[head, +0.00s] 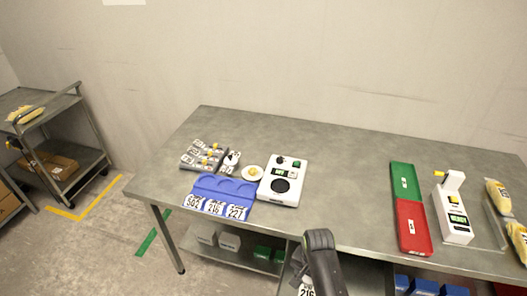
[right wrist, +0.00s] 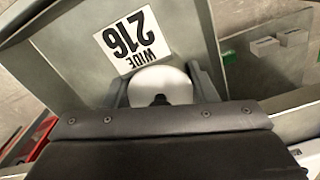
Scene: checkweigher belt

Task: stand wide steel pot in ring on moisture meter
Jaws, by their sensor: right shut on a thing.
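The moisture meter (head: 297,168) is a white box on the table with a small green display and a dark round ring (head: 282,186) on its top; the ring looks empty. My right gripper (head: 303,284) is low at the bottom edge of the head view, in front of the table. In the right wrist view its fingers (right wrist: 160,90) are shut on a pale rounded part. My left gripper is not in view.
To the right are a green tray (head: 404,182), a red tray (head: 413,226) and another white device (head: 455,225). The middle tabletop is clear.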

